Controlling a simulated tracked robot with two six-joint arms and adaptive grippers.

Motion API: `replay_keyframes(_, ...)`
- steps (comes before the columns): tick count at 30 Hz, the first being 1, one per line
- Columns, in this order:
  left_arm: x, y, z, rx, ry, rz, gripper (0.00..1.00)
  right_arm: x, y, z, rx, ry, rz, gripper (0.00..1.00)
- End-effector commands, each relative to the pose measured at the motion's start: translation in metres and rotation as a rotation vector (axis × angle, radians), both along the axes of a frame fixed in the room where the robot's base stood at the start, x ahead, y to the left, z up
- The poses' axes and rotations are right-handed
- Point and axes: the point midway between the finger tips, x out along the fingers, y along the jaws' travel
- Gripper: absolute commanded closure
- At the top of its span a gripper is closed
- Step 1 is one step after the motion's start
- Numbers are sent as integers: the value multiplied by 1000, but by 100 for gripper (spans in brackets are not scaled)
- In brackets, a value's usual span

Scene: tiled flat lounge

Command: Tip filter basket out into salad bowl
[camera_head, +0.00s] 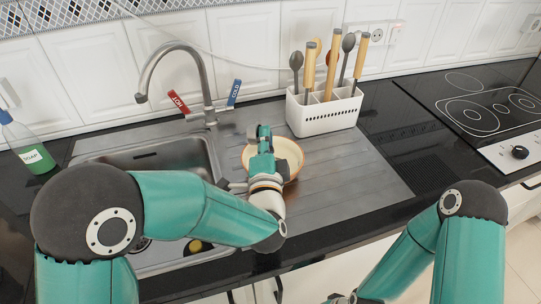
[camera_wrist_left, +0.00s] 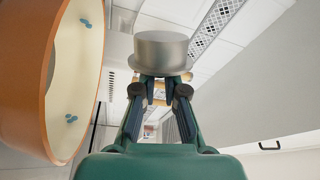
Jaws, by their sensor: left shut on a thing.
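The salad bowl (camera_head: 291,153), cream inside and orange outside, stands on the steel drainboard beside the sink. In the wrist view my left gripper (camera_wrist_left: 161,84) is shut on the filter basket (camera_wrist_left: 161,50), a grey metal cup with a wider rim. The basket is beside the bowl's opening there; its contents are hidden. My right gripper is out of view.
A tap (camera_head: 190,72) with red and blue tags stands behind the sink (camera_head: 178,155). A white utensil holder (camera_head: 323,112) with several utensils stands behind the bowl. A green soap bottle (camera_head: 29,148) is at the left, a hob (camera_head: 487,108) at the right. The drainboard's right part (camera_head: 362,180) is clear.

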Motion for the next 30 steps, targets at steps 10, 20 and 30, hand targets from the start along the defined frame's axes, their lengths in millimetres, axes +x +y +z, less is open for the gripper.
replay_keyframes(10,-1,-4,0,30,-6,-1,100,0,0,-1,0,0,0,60)
replay_keyframes(20,-1,-8,-1,58,-11,0,100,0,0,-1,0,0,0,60)
replay_keyframes(30,-2,-10,-1,88,-16,0,100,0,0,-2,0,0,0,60)
